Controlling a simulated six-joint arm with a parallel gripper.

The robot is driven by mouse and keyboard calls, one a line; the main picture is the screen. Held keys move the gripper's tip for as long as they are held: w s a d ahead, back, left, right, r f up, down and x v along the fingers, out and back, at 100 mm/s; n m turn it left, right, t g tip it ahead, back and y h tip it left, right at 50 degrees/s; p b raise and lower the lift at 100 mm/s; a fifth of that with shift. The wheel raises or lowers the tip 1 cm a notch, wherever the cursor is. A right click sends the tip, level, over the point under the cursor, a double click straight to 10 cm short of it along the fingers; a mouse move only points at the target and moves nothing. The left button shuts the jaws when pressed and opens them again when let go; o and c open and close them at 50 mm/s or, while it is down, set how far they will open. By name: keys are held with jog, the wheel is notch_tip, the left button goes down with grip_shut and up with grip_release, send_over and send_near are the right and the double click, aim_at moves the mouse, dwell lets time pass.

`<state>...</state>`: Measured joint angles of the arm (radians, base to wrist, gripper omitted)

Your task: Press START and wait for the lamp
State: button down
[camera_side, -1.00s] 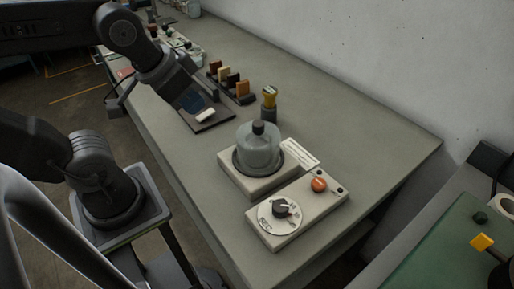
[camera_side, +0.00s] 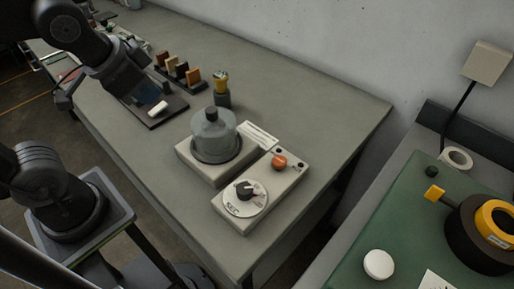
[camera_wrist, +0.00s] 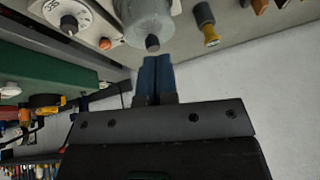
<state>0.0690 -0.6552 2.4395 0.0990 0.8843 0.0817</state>
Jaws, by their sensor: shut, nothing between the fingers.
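In the side view the control box (camera_side: 230,215) stands at the bench's near end. It carries an orange round button (camera_side: 280,162), a white dial marked SEC with a black knob (camera_side: 243,189), and small dark spots beside the button; I see no lit lamp. The wrist view shows the orange button (camera_wrist: 105,44) and the dial (camera_wrist: 79,10) at top left. My gripper (camera_side: 150,95), with blue fingers, is over the dark plate, well left of the box and apart from the button. In the wrist view the fingers (camera_wrist: 153,68) are together and empty.
A clear domed vessel with a black cap (camera_side: 212,136) stands on a pale base between my gripper and the button. A yellow-topped brush (camera_side: 221,84) and several coloured blocks (camera_side: 181,69) stand behind. A white piece (camera_side: 158,108) lies near the fingers.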

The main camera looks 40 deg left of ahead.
jog(key=w+d+m+y, duration=0.1)
jog(key=w+d+m, duration=0.2)
jog(key=w+m, duration=0.35)
jog(key=m+t, duration=0.3)
jog(key=m, duration=1.3)
send_over(277, 160)
notch_tip(277, 160, down, 6)
jog(key=shift+r, duration=0.15)
jog(key=shift+f, duration=4.4)
jog(key=shift+f, duration=0.4)
